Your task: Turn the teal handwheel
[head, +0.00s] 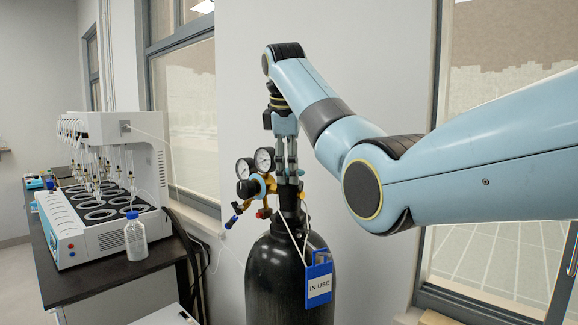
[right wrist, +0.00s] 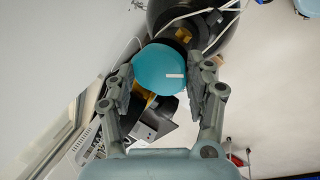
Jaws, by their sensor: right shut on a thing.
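The teal handwheel (right wrist: 158,69) shows in the right wrist view as a round teal disc with a short pale mark near its right edge. It sits on top of the dark gas cylinder (head: 272,278), at the valve. My right gripper (head: 289,177) points straight down over the valve. In the right wrist view its two fingers (right wrist: 166,76) stand on either side of the handwheel, and it is shut on the wheel. In the head view the fingers mostly hide the handwheel. My left gripper is not in view.
Two pressure gauges (head: 264,160) and a brass regulator stand just left of the valve. A blue "IN USE" tag (head: 319,282) hangs on the cylinder's front. A bench at left bears a white distiller (head: 110,190) and a blue-capped bottle (head: 135,238). A wall and windows stand behind.

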